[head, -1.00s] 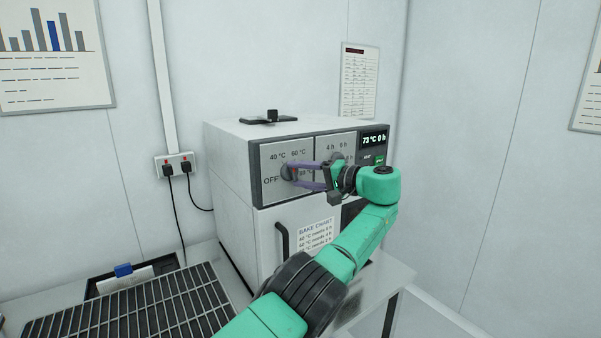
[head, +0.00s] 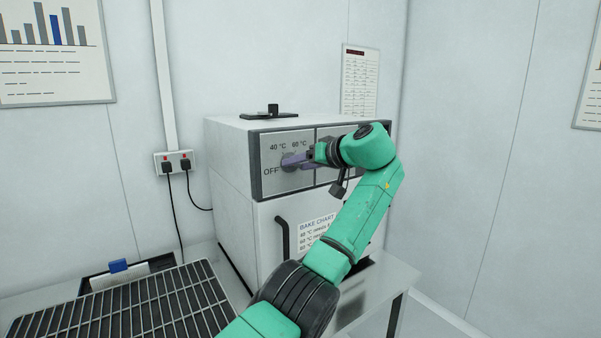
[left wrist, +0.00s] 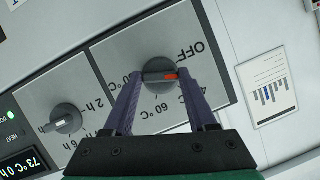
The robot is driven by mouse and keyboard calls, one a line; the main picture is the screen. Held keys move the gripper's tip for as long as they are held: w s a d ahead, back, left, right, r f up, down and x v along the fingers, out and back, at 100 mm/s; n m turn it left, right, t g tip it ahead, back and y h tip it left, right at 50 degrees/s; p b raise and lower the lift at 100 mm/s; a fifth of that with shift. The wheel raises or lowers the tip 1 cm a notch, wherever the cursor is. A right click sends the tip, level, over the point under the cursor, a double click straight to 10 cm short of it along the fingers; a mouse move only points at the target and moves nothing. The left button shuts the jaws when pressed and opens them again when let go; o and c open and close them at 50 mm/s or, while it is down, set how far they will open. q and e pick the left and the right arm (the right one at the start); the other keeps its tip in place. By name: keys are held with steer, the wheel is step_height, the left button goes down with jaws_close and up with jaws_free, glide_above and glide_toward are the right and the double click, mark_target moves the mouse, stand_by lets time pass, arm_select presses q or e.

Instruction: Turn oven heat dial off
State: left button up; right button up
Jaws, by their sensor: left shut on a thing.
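The heat dial (left wrist: 152,77) is a round grey knob with a bar handle and an orange pointer tip. In the left wrist view the pointer lies between the OFF and 40 °C marks. My left gripper (left wrist: 160,78) has its two purple fingers on either side of the handle, shut on it. In the head view the dial (head: 288,156) is partly hidden by the fingers of my left gripper (head: 291,161), at the left panel of the oven (head: 231,170). My right gripper is not in view.
A second dial with hour marks (left wrist: 67,117) sits on the neighbouring panel. A bake chart (head: 315,228) is on the oven door near the black handle (head: 282,238). A wire rack (head: 125,305) lies at front left.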

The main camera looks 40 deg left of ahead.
arm_select(q)
steer(key=n+t+b, duration=0.2)
steer(key=n, duration=0.1)
steer(key=shift+s+f+h+b, duration=0.15)
steer(key=shift+f+h+b, duration=0.05)
steer(key=shift+h+b, duration=0.2)
steer(key=shift+r+n+t+b, duration=0.15)
steer(key=shift+n+t+b, duration=0.5)
steer(key=shift+n, duration=0.15)
steer(key=o, duration=1.4)
steer(key=shift+a, duration=0.1)
steer(key=shift+c, duration=0.2)
steer(key=b+v, duration=0.3)
steer(key=v, duration=1.1)
steer(key=shift+s+d+r, duration=0.15)
steer(key=shift+d+r, duration=0.05)
steer(key=shift+r, duration=0.1)
